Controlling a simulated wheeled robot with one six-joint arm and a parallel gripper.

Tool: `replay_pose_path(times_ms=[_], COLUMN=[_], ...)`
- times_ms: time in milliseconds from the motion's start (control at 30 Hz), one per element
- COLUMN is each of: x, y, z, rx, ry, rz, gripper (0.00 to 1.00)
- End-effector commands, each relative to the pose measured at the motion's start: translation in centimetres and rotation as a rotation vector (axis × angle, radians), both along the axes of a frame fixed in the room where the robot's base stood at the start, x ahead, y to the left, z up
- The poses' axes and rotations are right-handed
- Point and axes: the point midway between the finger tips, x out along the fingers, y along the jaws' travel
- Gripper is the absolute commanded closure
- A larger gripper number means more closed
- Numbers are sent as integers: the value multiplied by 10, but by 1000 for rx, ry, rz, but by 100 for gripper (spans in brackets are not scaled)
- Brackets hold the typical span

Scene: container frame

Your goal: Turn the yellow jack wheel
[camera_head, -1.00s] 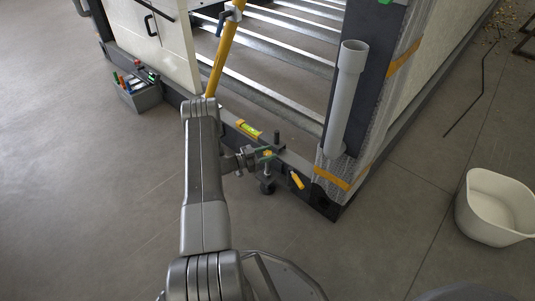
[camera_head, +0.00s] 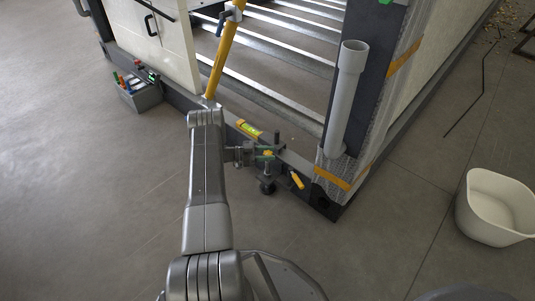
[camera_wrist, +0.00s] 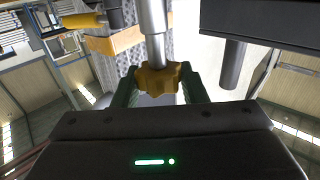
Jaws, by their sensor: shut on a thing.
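The yellow jack wheel (camera_wrist: 156,80) is a lobed knob on a metal shaft (camera_wrist: 153,28) in the wrist view. My gripper (camera_wrist: 158,92) has its green fingers on either side of the wheel, shut on it. In the head view the wheel (camera_head: 267,153) is a small yellow spot between the green fingers of my gripper (camera_head: 265,152), at the frame's lower edge. The jack's dark foot (camera_head: 267,187) shows below it near the floor.
A yellow spirit level (camera_head: 249,129) lies on the frame's edge. A grey pipe (camera_head: 345,100) stands upright at the corner, and a yellow handle (camera_head: 297,180) juts out beside the jack. A tool box (camera_head: 140,94) is at left, a white bin (camera_head: 496,207) at right.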

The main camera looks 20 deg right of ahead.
Motion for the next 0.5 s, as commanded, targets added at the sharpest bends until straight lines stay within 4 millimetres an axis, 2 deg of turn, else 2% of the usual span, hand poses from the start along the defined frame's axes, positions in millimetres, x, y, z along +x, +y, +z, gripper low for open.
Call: replay_pose_path(times_ms=[133,167,267,500], x=[0,0,0,0], y=[0,0,0,0], z=[0,0,0,0], rx=[-1,-1,-1,-1], ry=[0,0,0,0], rz=[1,1,1,1], gripper=[84,57,40,40])
